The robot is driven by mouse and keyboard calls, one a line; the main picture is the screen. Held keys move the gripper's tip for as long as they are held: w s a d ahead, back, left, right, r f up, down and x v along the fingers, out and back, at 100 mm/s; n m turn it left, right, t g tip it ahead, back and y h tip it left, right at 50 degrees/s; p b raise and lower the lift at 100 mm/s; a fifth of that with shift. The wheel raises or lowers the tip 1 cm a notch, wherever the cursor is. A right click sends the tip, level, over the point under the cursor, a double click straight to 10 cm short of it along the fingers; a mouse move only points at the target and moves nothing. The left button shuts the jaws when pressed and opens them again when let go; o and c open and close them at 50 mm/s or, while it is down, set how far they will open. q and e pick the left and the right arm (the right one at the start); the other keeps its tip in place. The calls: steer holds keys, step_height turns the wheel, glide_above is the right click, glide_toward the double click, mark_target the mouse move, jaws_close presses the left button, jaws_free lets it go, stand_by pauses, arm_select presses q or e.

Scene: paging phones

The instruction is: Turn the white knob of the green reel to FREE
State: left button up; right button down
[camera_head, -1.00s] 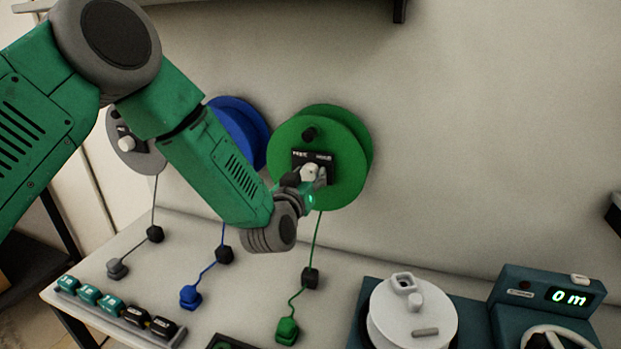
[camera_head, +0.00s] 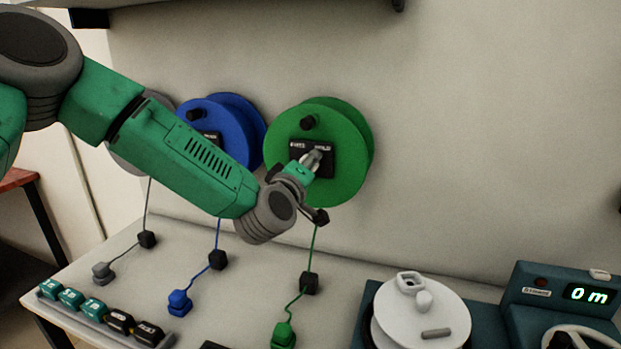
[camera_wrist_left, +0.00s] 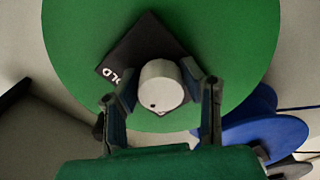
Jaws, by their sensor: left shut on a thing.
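The white knob (camera_wrist_left: 160,84) sits on that plate between the fingers of my left gripper (camera_wrist_left: 165,98). In the head view my left gripper (camera_head: 312,162) reaches the plate from the lower left and largely hides the knob. It is shut on the knob. The knob's exact setting cannot be read. My right gripper is not in view.
A blue reel (camera_head: 245,115) and a partly hidden grey reel (camera_head: 158,100) hang to the left, behind my left arm. A white reel (camera_head: 440,318) and a display unit (camera_head: 555,285) stand at right.

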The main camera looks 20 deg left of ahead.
arm_select(q)
steer(key=n+b, duration=0.1)
steer(key=n, duration=0.1)
steer(key=n+b, duration=0.3)
steer(key=n, duration=0.1)
steer(key=shift+s+f+b, duration=0.1)
steer(key=shift+f+b, duration=0.2)
steer(key=shift+f, duration=0.1)
stand_by(0.3)
steer(key=o, duration=1.1)
steer(key=shift+o, duration=0.2)
steer(key=shift+a+r, duration=0.15)
steer(key=shift+r, duration=0.1)
steer(key=shift+s, duration=0.1)
steer(key=s, duration=1.1)
steer(key=shift+s+a, duration=0.25)
steer(key=shift+s, duration=0.15)
steer(key=shift+f, duration=0.1)
